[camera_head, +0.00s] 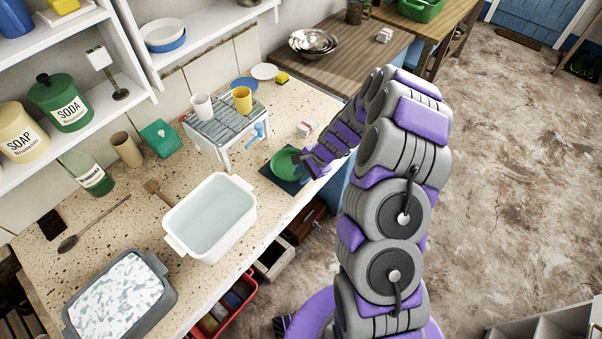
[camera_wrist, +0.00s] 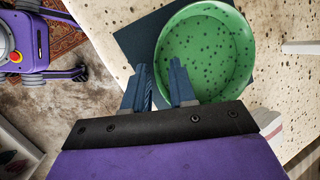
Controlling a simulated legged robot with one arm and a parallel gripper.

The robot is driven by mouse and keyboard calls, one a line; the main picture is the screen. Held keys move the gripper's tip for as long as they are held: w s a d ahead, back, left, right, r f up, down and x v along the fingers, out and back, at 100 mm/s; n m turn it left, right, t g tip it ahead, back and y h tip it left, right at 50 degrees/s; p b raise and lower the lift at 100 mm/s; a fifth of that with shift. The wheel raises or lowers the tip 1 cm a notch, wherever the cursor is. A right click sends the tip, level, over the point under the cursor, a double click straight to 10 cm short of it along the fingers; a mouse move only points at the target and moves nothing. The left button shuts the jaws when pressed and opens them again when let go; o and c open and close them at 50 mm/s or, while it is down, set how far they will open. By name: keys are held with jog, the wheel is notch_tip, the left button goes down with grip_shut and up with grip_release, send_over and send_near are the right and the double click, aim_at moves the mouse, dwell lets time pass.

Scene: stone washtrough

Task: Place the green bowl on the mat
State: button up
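The green bowl (camera_wrist: 212,48) is upright, with dark speckles inside. In the head view the bowl (camera_head: 284,162) appears over the dark blue mat (camera_head: 270,174), partly hidden by my gripper (camera_head: 314,163). In the wrist view the mat (camera_wrist: 137,40) shows left of the bowl and the bowl hides much of it. I cannot tell for sure whether the bowl touches the mat. In the wrist view my gripper (camera_wrist: 162,84) has a gap between its fingers. The left finger is outside the bowl and the right finger overlaps its inside, with the rim between them.
A dish rack (camera_head: 222,122) with a white cup (camera_head: 202,106) and a yellow cup (camera_head: 242,100) stands behind the bowl. A white basin (camera_head: 211,218) is to the left. A small white and red block (camera_head: 304,130) lies behind my gripper. The counter's front edge is close by.

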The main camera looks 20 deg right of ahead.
jog(key=shift+d, duration=0.15)
jog(key=shift+d+r, duration=0.25)
jog(key=shift+r, duration=0.15)
jog(key=p+v, duration=0.3)
jog(key=v, duration=0.7)
jog(key=s+a+r+n+g+h, duration=0.1)
jog(key=s+a+r+n, duration=0.3)
jog(key=s+r, duration=0.3)
jog(key=s+a+r+n+g, duration=0.1)
jog(key=s+a+r+n, duration=0.35)
jog(key=s+r, duration=0.3)
jog(key=s+d+r+n+h, duration=0.1)
jog(key=s+r+n+h, duration=0.1)
jog(key=s, duration=0.8)
jog(key=s+d+r+n+g+h, duration=0.1)
jog(key=s+r, duration=0.4)
jog(key=s, duration=0.6)
jog(key=shift+s+n+g+h, duration=0.35)
jog(key=shift+n+h, duration=0.15)
jog(key=shift+n, duration=0.65)
